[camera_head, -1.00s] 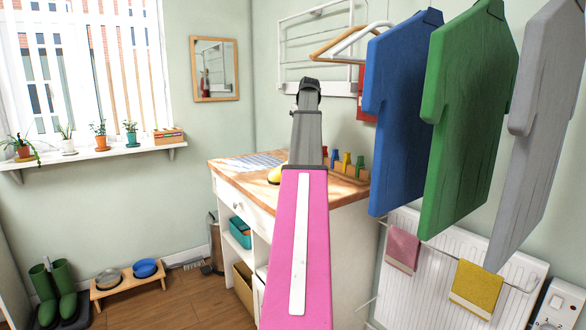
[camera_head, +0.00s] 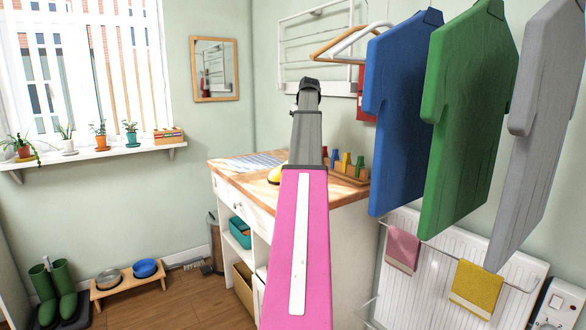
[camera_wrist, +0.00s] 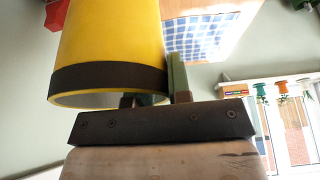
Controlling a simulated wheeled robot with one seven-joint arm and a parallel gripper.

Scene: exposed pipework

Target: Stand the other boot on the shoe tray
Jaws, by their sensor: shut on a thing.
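The yellow boot (camera_wrist: 110,45) fills the upper left of the wrist view, with a dark band round its open, pale-lined end. My gripper (camera_wrist: 155,98) is shut on the wall of that open end, one finger showing outside it. In the head view my arm hides the gripper, and only a bit of yellow (camera_head: 274,175) shows beside the arm, over the worktop. A pair of green boots (camera_head: 64,278) stands upright on a dark shoe tray (camera_head: 80,318) on the floor at the lower left. Part of the tray is cut off by the picture's edge.
A wooden-topped counter (camera_head: 222,165) with a blue checked cloth (camera_head: 252,161) stands behind my arm. A wooden stand with bowls (camera_head: 128,287) is right of the tray. Coloured shirts (camera_head: 400,110) hang at the right above a radiator. Wooden floor (camera_head: 175,308) is free in front of the bowls.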

